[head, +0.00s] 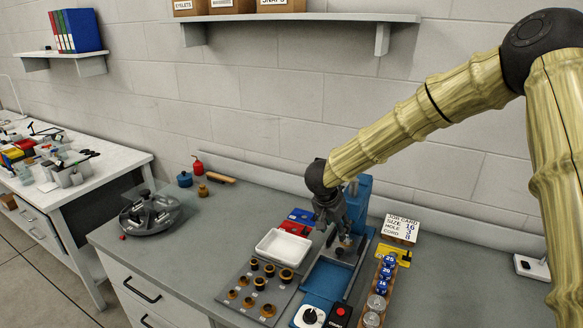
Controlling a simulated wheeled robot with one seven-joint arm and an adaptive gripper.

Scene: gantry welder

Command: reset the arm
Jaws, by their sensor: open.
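My arm reaches in from the right in the head view, bent at the elbow, with its end low over the grey bench. My gripper (326,222) is small in the picture and points down beside a blue bench press (357,200). Its jaws are open, and I see nothing held in them. The fingertips are close to the press and its blue base, and I cannot tell whether they touch it.
A white tray (283,246) and a board of dark and brass round parts (246,291) lie left of the gripper. A job card (401,229) and a wooden rack of blue-capped jars (369,305) are on the right. A round grey fixture (150,214) stands at the left.

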